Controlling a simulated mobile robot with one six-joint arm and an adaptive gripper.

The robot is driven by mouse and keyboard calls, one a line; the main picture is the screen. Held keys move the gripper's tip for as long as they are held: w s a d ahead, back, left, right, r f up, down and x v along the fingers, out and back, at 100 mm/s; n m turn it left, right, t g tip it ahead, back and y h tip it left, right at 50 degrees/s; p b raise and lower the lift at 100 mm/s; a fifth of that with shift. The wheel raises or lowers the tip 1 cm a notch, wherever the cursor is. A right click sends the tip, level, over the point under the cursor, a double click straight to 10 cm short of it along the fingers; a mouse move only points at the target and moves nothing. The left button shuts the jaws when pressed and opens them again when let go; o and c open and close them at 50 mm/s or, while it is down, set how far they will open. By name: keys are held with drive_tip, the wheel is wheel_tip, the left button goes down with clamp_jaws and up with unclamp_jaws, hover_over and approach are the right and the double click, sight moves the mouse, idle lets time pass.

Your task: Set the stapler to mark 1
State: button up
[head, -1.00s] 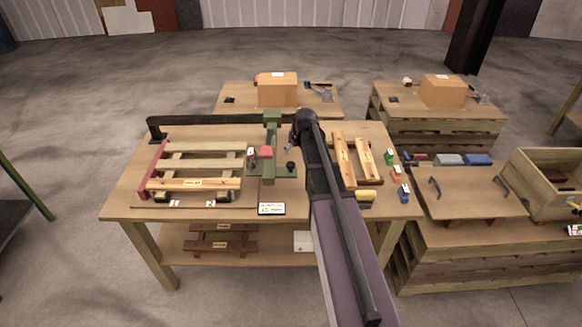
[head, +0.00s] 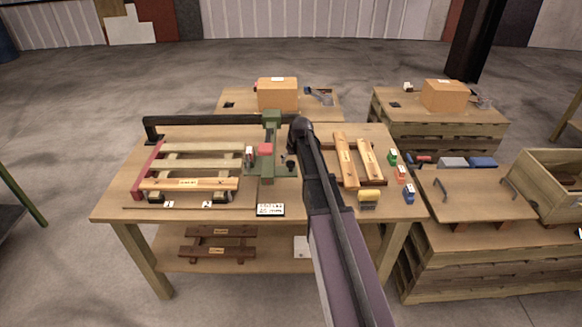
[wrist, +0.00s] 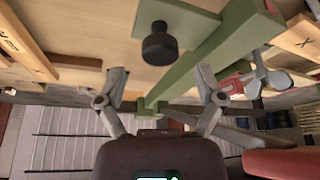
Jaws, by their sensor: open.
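The stapler (head: 269,150) is a green carriage with a red block, at the black rail over the table, right of the slatted pallet frame (head: 200,164). A black knob (head: 291,164) stands on its green plate's right side. It also shows in the wrist view (wrist: 158,46). White tags with 1 (head: 168,204) and 2 (head: 208,204) sit at the table's front left; the stapler is right of both. My gripper (wrist: 160,78) is open and empty, the knob ahead between its fingers and apart from them. In the head view my arm mostly hides the gripper.
The black rail (head: 195,121) runs along the table's back left. A small sign (head: 270,210) lies at the front edge. Wooden boards (head: 346,160) and small coloured blocks (head: 393,157) lie right of my arm. A side table (head: 470,195) stands at the right.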

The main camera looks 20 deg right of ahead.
drive_tip(key=shift+b+x, duration=0.95)
drive_tip(key=shift+x, duration=0.4)
drive_tip(key=shift+s, duration=0.1)
clamp_jaws()
